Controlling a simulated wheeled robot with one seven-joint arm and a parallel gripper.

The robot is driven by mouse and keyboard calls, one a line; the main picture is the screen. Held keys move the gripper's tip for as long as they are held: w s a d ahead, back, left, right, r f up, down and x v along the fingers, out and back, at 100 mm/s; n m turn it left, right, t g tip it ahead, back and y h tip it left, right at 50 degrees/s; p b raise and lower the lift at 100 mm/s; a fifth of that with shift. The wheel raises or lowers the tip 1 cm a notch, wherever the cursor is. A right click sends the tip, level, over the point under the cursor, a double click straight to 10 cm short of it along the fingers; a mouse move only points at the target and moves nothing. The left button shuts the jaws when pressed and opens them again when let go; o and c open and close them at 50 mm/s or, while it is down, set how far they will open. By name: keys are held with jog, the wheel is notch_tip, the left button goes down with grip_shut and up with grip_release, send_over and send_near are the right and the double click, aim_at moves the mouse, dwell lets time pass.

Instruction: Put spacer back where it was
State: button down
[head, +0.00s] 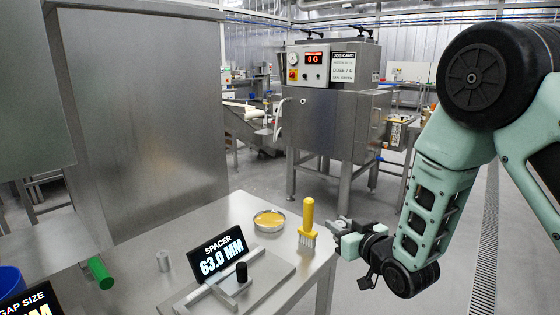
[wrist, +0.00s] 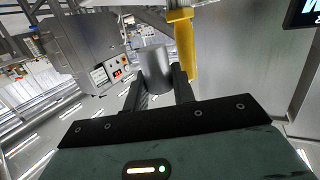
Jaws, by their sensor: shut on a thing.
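My gripper (head: 337,227) is above the right edge of the steel table, to the right of a yellow-handled tool. In the wrist view its two dark fingers (wrist: 158,84) are shut on a grey metal cylinder, which looks like a spacer (wrist: 155,66). In the head view the held spacer is small and hard to make out. A display reading "SPACER 63.0 MM" (head: 219,254) stands on a metal fixture plate (head: 262,284). A black cylinder (head: 242,273) stands on the fixture.
The yellow-handled tool (head: 308,218) stands upright near the table's right edge; it also shows beside the fingers in the wrist view (wrist: 184,45). A round dish (head: 269,221) with yellow contents is left of it. A green cylinder (head: 101,274) lies left. A steel machine (head: 333,120) stands behind.

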jog(key=d+f+m+t+h+p, duration=0.15)
jog(key=d+m+h, duration=0.45)
jog(key=d, duration=1.2)
jog(key=s+f+n, duration=0.1)
jog(key=s+f, duration=0.5)
jog(key=f, duration=0.7)
jog(key=shift+f+h, duration=0.2)
jog(key=shift+h, duration=0.1)
